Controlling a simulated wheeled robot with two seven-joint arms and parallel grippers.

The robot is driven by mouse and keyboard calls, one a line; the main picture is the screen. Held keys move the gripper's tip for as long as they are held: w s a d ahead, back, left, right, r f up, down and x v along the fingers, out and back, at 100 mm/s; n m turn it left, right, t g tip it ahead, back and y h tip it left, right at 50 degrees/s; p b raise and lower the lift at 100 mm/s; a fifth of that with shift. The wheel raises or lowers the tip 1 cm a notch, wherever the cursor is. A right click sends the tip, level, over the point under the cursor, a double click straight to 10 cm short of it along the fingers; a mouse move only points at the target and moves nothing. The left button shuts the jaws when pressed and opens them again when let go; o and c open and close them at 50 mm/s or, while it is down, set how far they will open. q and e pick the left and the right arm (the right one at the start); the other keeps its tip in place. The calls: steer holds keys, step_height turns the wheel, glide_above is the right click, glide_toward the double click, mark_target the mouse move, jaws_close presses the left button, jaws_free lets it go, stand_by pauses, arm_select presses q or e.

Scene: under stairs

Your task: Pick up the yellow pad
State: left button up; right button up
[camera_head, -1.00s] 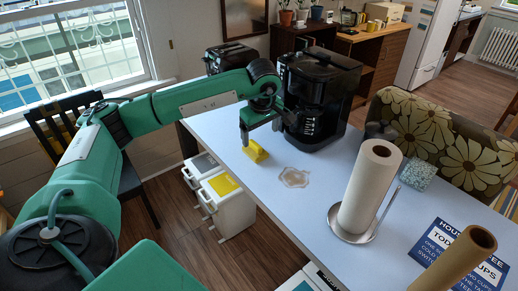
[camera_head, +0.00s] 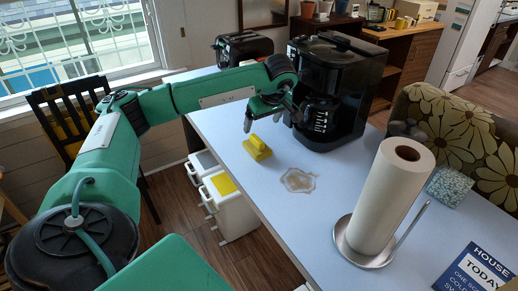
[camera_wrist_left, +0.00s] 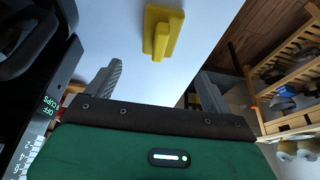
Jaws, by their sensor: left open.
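The yellow pad (camera_head: 257,147) lies on the light table (camera_head: 290,215) near its left edge, with a raised grip along its top. It also shows in the left wrist view (camera_wrist_left: 160,28), ahead of the fingers and apart from them. My left gripper (camera_head: 273,118) is open and empty, held above the table just behind the pad in the head view. In the left wrist view its two fingers (camera_wrist_left: 158,82) are spread wide. My right gripper is not in view.
A black coffee maker (camera_head: 343,85) stands close to the right of my left gripper. A paper towel roll on a stand (camera_head: 384,205) and a speckled box (camera_head: 449,187) stand farther right. White bins (camera_head: 232,208) are below the left edge.

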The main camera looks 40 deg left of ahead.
mark_target(257, 139)
arm_select(q)
steer(key=x, duration=0.6)
steer(key=shift+a+f+p, duration=0.2)
steer(key=shift+f+p, duration=0.1)
steer(key=shift+p, duration=0.1)
steer(key=shift+w+a+f+p, duration=0.1)
steer(key=shift+a+f+p, duration=0.1)
steer(key=shift+f+p, duration=0.3)
steer(key=x, duration=0.4)
steer(key=shift+w+f+p, duration=0.1)
steer(key=shift+p, duration=0.25)
steer(key=c, duration=1.1)
steer(key=shift+d, duration=0.1)
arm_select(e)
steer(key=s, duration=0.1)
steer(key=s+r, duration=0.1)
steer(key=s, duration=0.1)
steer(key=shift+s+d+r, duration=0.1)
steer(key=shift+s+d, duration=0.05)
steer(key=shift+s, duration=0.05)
